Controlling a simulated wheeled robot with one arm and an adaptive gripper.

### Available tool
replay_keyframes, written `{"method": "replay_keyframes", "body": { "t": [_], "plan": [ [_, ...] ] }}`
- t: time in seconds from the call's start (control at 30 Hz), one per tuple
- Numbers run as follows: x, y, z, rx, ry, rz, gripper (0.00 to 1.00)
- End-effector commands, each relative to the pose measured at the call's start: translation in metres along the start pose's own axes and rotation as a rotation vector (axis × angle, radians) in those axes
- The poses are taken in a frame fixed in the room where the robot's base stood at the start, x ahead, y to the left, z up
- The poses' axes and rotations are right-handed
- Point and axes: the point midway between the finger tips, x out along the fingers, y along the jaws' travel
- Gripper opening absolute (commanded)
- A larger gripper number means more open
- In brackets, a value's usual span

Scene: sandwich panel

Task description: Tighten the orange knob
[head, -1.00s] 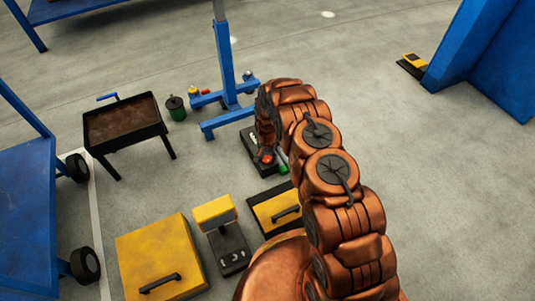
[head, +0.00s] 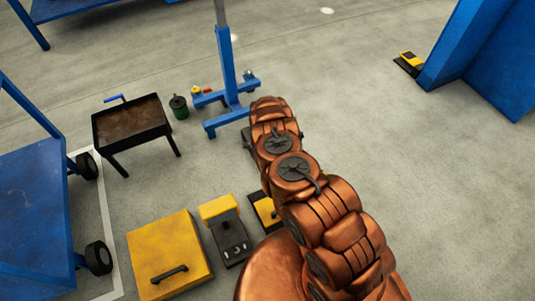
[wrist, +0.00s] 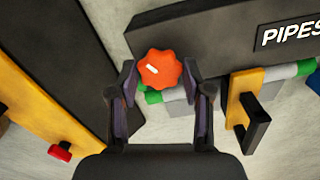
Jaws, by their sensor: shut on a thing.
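The orange knob (wrist: 158,70) shows in the wrist view, round with a lobed edge and a short white mark on its face. My gripper (wrist: 160,82) is shut on it, with one dark finger on its left and one on its right. The knob sits by the edge of a dark panel (wrist: 205,40) lettered "PIPES", over grey and green pipe parts. In the head view my arm hides the knob and my gripper.
Beside the knob, the wrist view shows a yellow clamp with a black handle (wrist: 256,120), and a red knob (wrist: 60,151) at left. The head view shows a yellow box (head: 165,242), a black tray stand (head: 130,125) and a blue stand (head: 227,65).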

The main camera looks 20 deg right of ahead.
Motion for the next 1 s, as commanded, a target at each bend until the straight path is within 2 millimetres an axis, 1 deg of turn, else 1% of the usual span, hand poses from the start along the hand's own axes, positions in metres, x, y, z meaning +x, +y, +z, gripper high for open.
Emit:
{"method": "replay_keyframes", "body": {
  "t": [0.3,0.5,0.73,1.0],
  "plan": [
    [0.0005,-0.0009,0.0001,0.285,0.001,-0.004,0.14],
    [0.0014,-0.0002,0.0009,0.424,0.000,-0.002,0.14],
    [0.0014,0.0000,0.0003,0.527,0.000,-0.001,0.14],
    [0.0012,-0.0002,0.0006,0.572,-0.001,-0.001,0.14]
  ]
}}
